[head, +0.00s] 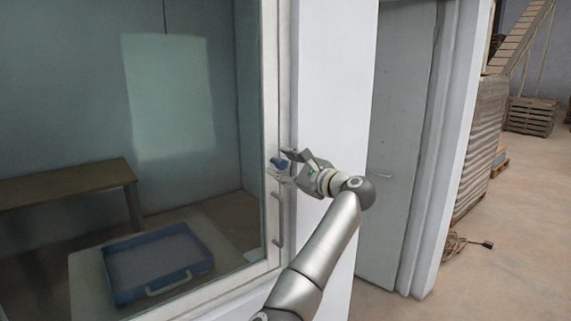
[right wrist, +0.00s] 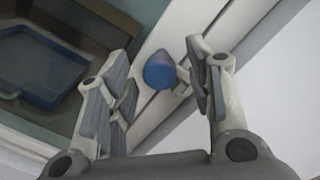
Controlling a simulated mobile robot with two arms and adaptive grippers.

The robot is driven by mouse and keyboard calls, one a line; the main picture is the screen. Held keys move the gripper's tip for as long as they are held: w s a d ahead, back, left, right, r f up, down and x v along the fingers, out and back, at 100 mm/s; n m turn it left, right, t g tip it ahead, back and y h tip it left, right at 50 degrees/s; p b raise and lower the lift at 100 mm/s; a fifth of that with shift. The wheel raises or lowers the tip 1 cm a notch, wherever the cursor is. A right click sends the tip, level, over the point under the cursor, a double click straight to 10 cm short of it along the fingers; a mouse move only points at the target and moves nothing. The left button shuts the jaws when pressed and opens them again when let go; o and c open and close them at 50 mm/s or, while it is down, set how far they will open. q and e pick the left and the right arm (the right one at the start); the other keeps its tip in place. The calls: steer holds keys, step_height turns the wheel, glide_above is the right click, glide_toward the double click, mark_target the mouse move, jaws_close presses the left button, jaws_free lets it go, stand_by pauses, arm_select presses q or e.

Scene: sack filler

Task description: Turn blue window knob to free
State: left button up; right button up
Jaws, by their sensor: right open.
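The blue window knob (head: 281,164) sits on the white window frame (head: 272,233), at its right upright. In the right wrist view the knob (right wrist: 160,71) is a rounded blue piece between my open fingers, nearer the right finger. My right gripper (head: 285,166) is open with its fingertips around the knob; it also shows in the right wrist view (right wrist: 160,92). A gap shows between the left finger and the knob; whether the right finger touches it I cannot tell. My left gripper is not in view.
A grey handle (head: 278,222) is on the window frame below the knob. Behind the glass are a blue tray (head: 117,297) on a pale table and a brown bench (head: 60,185). A grey door (head: 400,140) stands right of the white wall. Open floor lies at the far right.

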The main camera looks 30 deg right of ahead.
steer(key=c, duration=1.1)
steer(key=shift+o, duration=0.2)
